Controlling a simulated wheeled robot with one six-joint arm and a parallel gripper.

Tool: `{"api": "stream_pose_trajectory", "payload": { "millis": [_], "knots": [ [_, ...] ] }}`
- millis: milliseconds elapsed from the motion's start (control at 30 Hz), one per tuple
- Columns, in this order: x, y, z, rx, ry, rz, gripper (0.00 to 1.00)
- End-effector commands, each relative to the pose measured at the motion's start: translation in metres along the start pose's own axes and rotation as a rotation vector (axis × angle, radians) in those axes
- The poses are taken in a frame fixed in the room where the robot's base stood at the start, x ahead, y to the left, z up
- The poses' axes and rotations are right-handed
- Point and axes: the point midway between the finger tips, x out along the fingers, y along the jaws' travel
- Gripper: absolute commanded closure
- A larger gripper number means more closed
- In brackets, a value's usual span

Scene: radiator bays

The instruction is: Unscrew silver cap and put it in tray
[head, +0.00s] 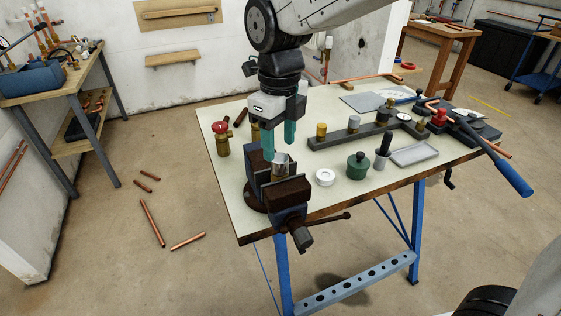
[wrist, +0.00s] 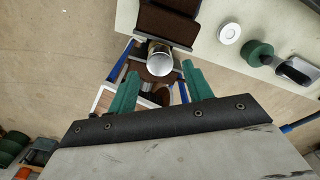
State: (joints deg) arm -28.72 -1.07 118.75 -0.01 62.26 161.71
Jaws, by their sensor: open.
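The silver cap (head: 281,160) sits upright between the jaws of the bench vise (head: 287,190) at the table's near-left corner. It also shows in the wrist view (wrist: 160,60) as a bright round metal piece beside a brown vise jaw. My gripper (head: 279,152) has green fingers and points down just above and behind the cap. In the wrist view my gripper (wrist: 157,78) has its fingers apart, with the cap beyond the gap between their tips. Nothing is held. Whether a finger touches the cap cannot be told. A shallow grey tray (head: 414,154) lies at the table's right front.
A white ring (head: 325,177), a green pot (head: 358,166) and a dark upright tool (head: 382,151) stand between vise and tray. A dark rail with fittings (head: 352,135) lies behind them. A brass valve with red top (head: 221,138) stands left of my gripper.

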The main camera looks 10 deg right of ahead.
Motion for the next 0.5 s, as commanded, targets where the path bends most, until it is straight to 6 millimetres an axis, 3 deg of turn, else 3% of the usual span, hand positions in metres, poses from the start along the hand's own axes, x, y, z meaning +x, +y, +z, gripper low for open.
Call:
{"api": "stream_pose_trajectory", "payload": {
  "millis": [500],
  "knots": [
    [0.040,0.000,-0.001,-0.001,0.002,0.001,0.50]
  ]
}}
